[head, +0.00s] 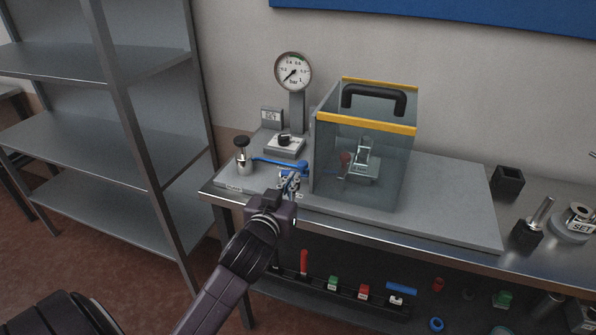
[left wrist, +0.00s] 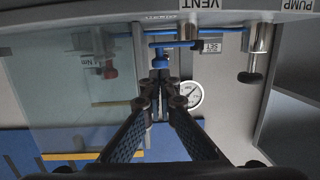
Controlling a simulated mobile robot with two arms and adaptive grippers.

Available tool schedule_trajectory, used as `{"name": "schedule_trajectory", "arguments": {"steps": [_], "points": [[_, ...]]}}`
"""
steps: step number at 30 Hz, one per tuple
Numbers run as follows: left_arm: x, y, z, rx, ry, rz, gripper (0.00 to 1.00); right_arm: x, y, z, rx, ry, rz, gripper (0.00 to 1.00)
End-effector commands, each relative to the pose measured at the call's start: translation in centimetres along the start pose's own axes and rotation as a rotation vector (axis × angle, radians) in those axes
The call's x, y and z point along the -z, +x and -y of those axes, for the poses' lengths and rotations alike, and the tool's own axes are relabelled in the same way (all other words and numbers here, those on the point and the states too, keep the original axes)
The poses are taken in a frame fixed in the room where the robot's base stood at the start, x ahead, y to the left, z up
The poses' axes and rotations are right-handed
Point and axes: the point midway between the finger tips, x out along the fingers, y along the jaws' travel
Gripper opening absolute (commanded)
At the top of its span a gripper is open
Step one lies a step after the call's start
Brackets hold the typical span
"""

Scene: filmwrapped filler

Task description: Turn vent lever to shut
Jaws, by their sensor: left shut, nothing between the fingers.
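The blue vent lever (head: 297,167) and a blue line stand between the pump and the clear box. In the left wrist view, blue parts (left wrist: 162,62) show just beyond my fingertips below a blue horizontal bar; which part is the lever's handle is hard to tell. The VENT label (left wrist: 203,4) is at the top edge of that view. My left gripper (head: 289,182) is shut and empty, in front of the blue parts and partly hiding them. It also shows in the left wrist view (left wrist: 162,90). Contact with the lever cannot be told. My right gripper is out of view.
A clear box (head: 390,165) with yellow edges and a black handle stands close right of the gripper. The pump (head: 242,156) is at left, and a gauge (head: 293,72) and black knob (head: 285,140) are behind. The grey board (head: 455,205) is clear at right.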

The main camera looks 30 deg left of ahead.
Motion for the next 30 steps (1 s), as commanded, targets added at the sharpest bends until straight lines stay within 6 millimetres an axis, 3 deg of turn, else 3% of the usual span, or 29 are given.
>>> {"name": "schedule_trajectory", "arguments": {"steps": [3, 9, 30], "points": [[0.2, 2.1, 0.0, 0.001, 0.002, 0.000, 0.00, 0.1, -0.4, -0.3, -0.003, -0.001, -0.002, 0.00], [0.1, 4.2, 0.0, 0.000, 0.001, 0.000, 0.00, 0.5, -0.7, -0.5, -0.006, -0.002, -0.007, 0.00], [0.2, 5.3, -0.4, 0.001, -0.002, 0.000, 0.00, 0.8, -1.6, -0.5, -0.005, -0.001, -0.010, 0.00]]}}
